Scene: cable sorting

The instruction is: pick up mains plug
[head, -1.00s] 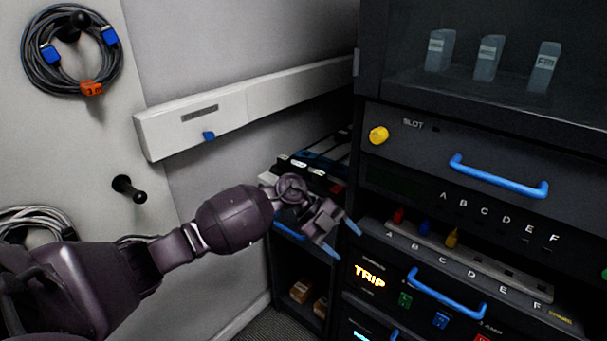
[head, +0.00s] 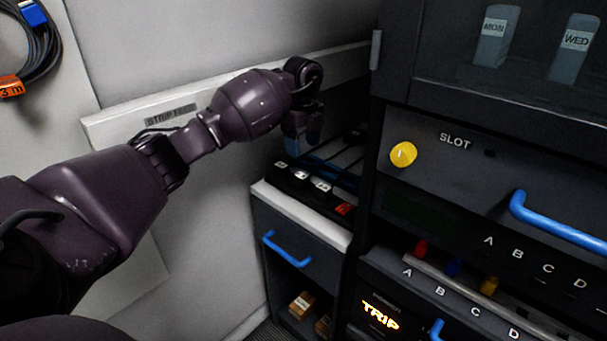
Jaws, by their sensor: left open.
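My left gripper (head: 303,138) hangs with its fingers pointing down above the back of a low cabinet's top, near the wall. It is open, and I see nothing between the fingers. On the cabinet top is a dark power strip (head: 328,200) with several black, pale-labelled plug-like pieces (head: 300,175) in a row and a red switch (head: 345,209) at its near end. Dark cables (head: 345,158) run back from it. I cannot tell which piece is the mains plug; the gripper and forearm hide part of the far end. My right gripper is out of view.
The low cabinet (head: 285,205) has a blue drawer handle (head: 285,248) and small boxes (head: 302,304) below. A dark equipment rack (head: 400,205) stands close on the right. A white wall trunking (head: 105,128) passes behind my left arm.

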